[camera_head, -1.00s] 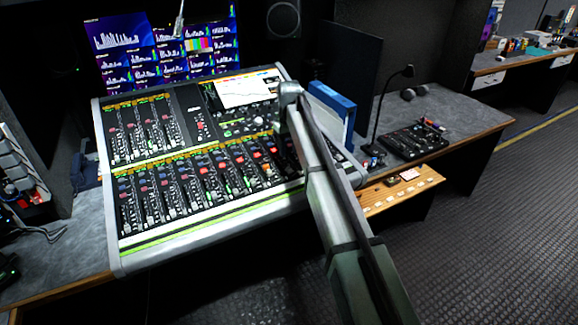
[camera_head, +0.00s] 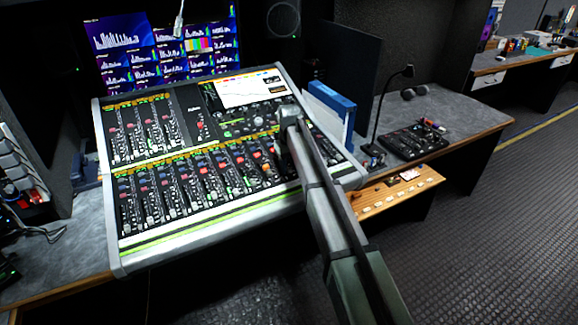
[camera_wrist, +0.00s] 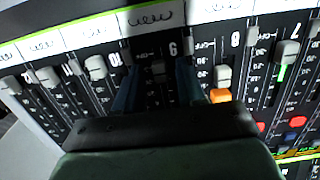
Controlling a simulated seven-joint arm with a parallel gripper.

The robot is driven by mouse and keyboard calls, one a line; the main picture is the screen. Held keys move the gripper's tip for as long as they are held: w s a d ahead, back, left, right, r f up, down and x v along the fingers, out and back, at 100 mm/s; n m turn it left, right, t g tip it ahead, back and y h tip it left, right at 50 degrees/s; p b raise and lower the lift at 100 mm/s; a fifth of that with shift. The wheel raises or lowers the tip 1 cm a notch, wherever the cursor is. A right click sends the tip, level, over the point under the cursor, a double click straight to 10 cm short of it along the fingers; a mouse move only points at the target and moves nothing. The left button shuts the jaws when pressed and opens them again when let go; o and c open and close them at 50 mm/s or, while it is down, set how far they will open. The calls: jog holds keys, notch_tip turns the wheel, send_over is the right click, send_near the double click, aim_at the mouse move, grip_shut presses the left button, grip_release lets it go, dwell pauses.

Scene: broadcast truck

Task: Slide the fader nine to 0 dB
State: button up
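The mixing console (camera_head: 200,215) is a sloped desk with two banks of faders. In the wrist view the console appears upside down. Channel nine (camera_wrist: 174,48) is marked by an inverted 9, and its dark fader cap (camera_wrist: 158,68) sits in its slot near the white label strip. My gripper (camera_wrist: 157,85) is over this channel, its two bluish fingers apart on either side of the slot. The cap shows between them, with gaps visible; contact cannot be told. In the head view my arm hides the gripper and this channel.
Neighbouring fader caps stand close by: channel eight's light cap (camera_wrist: 222,76) with an orange button (camera_wrist: 220,96) to the right, and channel ten's cap (camera_wrist: 96,67) to the left. A blue binder (camera_head: 332,105) stands behind the console's right end.

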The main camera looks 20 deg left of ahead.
grip_shut()
dwell(0.4)
jog(key=w+a, duration=0.4)
jog(key=shift+r, duration=0.4)
jog(key=shift+s+d, duration=0.1)
jog(key=shift+o, duration=0.5)
grip_release()
jog(key=shift+r, duration=0.15)
notch_tip(320, 180, up, 14)
jog(key=shift+f, duration=0.25)
